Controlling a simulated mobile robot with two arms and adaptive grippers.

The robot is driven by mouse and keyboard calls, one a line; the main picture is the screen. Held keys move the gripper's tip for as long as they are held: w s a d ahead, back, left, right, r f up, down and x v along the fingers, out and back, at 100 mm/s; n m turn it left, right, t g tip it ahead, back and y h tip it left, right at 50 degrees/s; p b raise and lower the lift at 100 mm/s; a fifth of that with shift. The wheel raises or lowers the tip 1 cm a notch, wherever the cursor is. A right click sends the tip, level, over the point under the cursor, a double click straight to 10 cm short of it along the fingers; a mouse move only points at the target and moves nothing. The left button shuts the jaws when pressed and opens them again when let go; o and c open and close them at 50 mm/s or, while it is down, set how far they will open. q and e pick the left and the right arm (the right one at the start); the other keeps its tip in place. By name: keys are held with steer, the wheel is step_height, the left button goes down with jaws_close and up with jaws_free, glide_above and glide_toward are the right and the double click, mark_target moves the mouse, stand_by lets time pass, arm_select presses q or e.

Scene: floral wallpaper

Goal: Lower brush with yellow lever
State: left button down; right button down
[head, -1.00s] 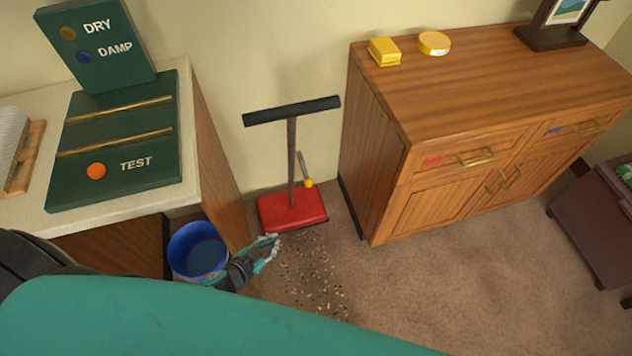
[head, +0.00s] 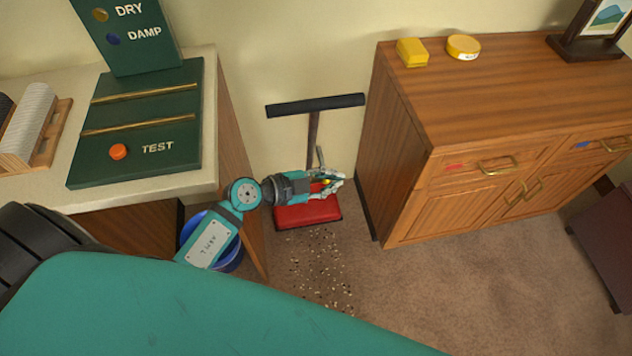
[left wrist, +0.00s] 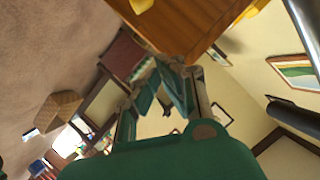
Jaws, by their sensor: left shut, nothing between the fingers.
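A red floor sweeper (head: 308,213) stands on the carpet between the two cabinets, with a dark upright shaft and a black crossbar handle (head: 315,106). A thin grey lever (head: 320,156) rises from its head; its yellow end is mostly hidden by my left gripper. The brush under the red head is hidden. My left gripper (head: 331,184) is shut and empty, above the head at the lever. In the left wrist view the fingertips (left wrist: 172,64) meet, and a yellow piece (left wrist: 141,5) shows at the top edge. My right gripper is not in view.
A wooden cabinet (head: 480,110) stands close on the right, with a yellow box (head: 412,52) and round yellow tin (head: 463,47) on top. A counter with a green TEST board (head: 140,125) is at left. A blue bin (head: 232,254) sits below my arm. Crumbs (head: 318,265) litter the carpet.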

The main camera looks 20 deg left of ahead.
mark_target(322, 164)
arm_select(q)
steer(key=f, duration=0.1)
steer(key=w+f+b, duration=0.1)
steer(key=w+a+f, duration=0.1)
steer(key=shift+w+f+b, duration=0.1)
steer(key=shift+f+b, duration=0.25)
steer(key=shift+f, duration=0.05)
step_height(322, 164, down, 3)
steer(key=shift+f+m+t, duration=0.1)
steer(key=shift+m+t, duration=0.3)
stand_by(0.4)
